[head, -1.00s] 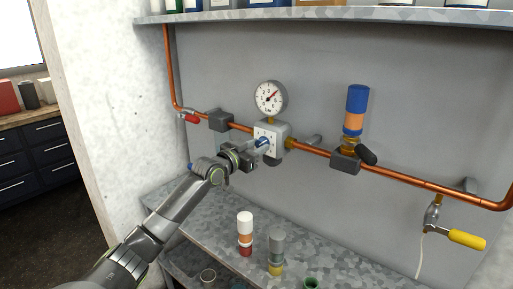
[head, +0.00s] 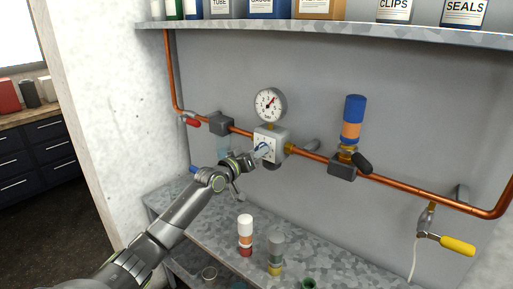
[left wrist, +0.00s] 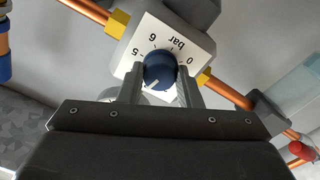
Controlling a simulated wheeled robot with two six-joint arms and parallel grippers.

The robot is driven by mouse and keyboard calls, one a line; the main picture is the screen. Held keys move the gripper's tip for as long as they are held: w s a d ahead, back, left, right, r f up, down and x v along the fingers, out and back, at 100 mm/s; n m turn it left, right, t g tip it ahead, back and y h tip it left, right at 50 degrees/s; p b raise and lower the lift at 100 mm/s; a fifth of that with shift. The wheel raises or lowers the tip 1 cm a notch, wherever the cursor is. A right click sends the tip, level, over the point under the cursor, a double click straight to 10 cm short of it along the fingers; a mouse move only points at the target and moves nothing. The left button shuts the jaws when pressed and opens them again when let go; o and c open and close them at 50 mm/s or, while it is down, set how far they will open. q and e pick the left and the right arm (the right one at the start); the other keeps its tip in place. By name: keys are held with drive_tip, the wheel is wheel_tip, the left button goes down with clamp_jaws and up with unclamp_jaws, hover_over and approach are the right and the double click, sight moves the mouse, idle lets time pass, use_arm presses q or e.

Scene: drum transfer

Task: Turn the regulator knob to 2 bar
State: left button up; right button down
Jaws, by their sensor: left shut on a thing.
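The regulator is a pale square block (head: 265,138) on the copper pipe, with a round gauge (head: 270,103) above it. The gauge has a red needle pointing up and right; its exact reading is too small to tell. The blue knob (left wrist: 159,70) sits on the white dial plate, where 0, bar, 6 and 5 show in the left wrist view. Its white mark points down and left, towards a part of the scale hidden by the gripper. My left gripper (left wrist: 160,84) is shut on the knob, one finger on each side. It also shows in the head view (head: 262,150). My right gripper is not in view.
A red-handled valve (head: 190,121) is on the pipe at left, a blue-and-orange cylinder (head: 352,122) stands right of the regulator, and a yellow-handled tap (head: 457,246) is at far right. Small drums (head: 245,235) stand on the bench below. A shelf (head: 330,31) runs above.

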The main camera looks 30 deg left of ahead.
use_arm(q)
drive_tip(key=shift+n+p, duration=2.95)
drive_tip(key=shift+n, duration=2.85)
drive_tip(key=o, duration=1)
drive_tip(key=shift+s+y, duration=0.1)
drive_tip(key=shift+y, duration=0.3)
